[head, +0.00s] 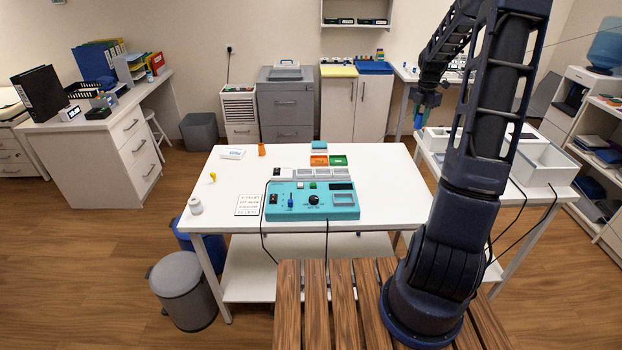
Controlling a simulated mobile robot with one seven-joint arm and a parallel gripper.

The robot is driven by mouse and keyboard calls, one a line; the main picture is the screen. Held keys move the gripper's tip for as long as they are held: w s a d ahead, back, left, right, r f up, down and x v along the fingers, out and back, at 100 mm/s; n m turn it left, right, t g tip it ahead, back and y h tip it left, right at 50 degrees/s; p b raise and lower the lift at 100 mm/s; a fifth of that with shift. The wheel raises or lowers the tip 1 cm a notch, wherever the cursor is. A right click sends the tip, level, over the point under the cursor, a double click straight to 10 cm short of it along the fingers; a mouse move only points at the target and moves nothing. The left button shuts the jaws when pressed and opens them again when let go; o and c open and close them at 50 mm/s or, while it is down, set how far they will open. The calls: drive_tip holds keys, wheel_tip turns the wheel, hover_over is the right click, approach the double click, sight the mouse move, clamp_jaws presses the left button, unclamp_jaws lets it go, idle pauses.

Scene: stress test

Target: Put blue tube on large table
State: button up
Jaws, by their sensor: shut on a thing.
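My gripper (423,106) hangs at the upper right, beyond the right edge of the large table and near the side table with white bins. It is shut on the blue tube (418,122), a small blue piece that shows below the fingers. My arm hides part of this area, and the fingers are small in view. The large white table (393,185) stands in the middle. I take this central table to be the large table.
A teal control box (312,212) with cables sits on the large table. Small orange and green trays (338,160) lie behind it. A white bottle (196,205) stands at its left edge. The table's right part is clear. White bins (548,163) stand at the right.

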drive_tip(key=a+f+n, duration=0.3)
drive_tip(key=a, duration=1)
drive_tip(key=f, duration=1.9)
drive_tip(key=shift+s+f, duration=0.2)
drive_tip(key=shift+s, duration=0.2)
drive_tip(key=o, duration=0.9)
drive_tip(key=shift+f, duration=0.1)
drive_tip(key=shift+o, duration=0.2)
